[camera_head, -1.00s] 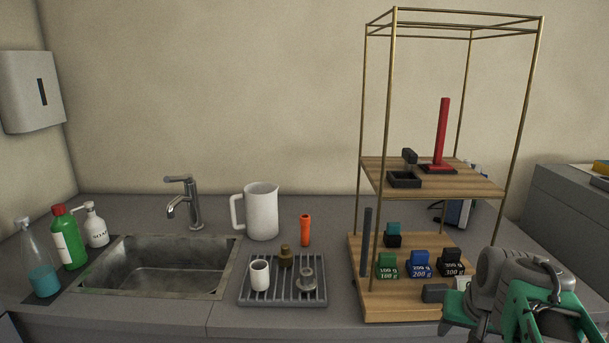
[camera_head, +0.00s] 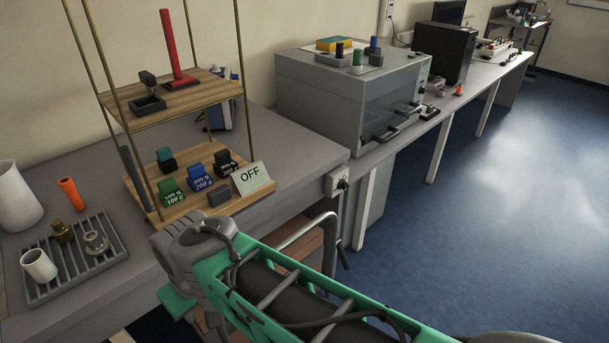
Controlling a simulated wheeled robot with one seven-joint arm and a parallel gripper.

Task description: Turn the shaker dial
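A small pale box with a black dial-like knob (camera_head: 342,184) sits at the bench's front corner, right of the wooden rack. I take this knob as the dial; its pointer is too small to read. A white card reading OFF (camera_head: 252,178) stands at the rack's lower right front. My green and grey arm crosses the lower middle of the view, in front of the bench. Its grey joint is below the rack, left of and nearer than the knob. My gripper's fingers do not show.
The two-level wooden rack (camera_head: 262,190) holds several labelled weights and a red post. A ribbed drying tray (camera_head: 80,283) with a white cup is at left. A grey cabinet (camera_head: 318,95) stands beyond the knob. Blue floor (camera_head: 500,210) is open at right.

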